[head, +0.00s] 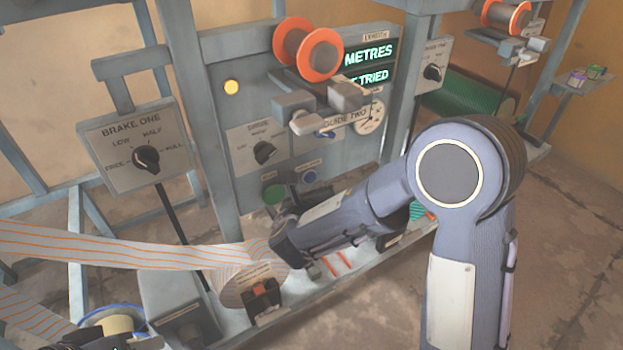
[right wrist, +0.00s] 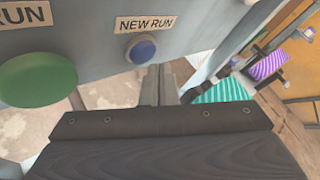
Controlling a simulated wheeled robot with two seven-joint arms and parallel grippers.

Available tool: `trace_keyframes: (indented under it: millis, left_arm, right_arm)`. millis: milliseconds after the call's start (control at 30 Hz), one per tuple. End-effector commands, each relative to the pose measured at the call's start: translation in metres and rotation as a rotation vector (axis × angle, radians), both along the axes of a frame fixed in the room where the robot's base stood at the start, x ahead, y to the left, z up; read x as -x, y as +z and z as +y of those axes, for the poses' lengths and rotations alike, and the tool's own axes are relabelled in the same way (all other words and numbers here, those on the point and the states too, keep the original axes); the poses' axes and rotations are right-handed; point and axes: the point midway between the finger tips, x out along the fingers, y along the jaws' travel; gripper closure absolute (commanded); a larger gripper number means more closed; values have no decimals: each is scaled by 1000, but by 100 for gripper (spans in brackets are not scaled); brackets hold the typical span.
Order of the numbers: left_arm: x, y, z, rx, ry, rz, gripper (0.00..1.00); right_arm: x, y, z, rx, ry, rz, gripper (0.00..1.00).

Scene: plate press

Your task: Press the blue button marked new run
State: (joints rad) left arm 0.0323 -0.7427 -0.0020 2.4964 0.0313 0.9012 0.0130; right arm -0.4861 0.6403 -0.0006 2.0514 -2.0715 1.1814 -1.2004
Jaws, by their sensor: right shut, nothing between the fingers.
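The blue button (right wrist: 140,50) is round and sits on a grey panel under a NEW RUN label (right wrist: 147,24) in the right wrist view. My right gripper (right wrist: 159,72) is shut and empty. In the right wrist view its fingertips lie just below and right of the blue button; I cannot tell whether they touch it. In the head view my right forearm and wrist hide the fingertips.
A larger green button (right wrist: 37,80) sits left of the blue one under another RUN label. Above are a knob (head: 264,152) and an orange-rimmed spool (head: 307,48). A BRAKE ONE panel (head: 143,148) stands left. Striped web (head: 130,248) runs to a roll below.

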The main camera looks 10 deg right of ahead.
Motion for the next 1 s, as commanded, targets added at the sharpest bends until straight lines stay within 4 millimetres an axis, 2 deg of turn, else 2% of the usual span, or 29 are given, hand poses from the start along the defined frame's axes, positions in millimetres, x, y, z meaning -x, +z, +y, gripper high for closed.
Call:
trace_keyframes:
  millis: [367, 800, 1000]
  left_arm:
    - [0, 0, 0, 0, 0, 0, 64]
    - [0, -4, 0, 0, 0, 0, 64]
    - [0, -5, 0, 0, 0, 0, 64]
  right_arm:
    - [4, 0, -2, 0, 0, 1, 100]
    - [42, 0, -15, 0, 0, 1, 100]
    - [49, 0, -18, 0, -1, 1, 100]
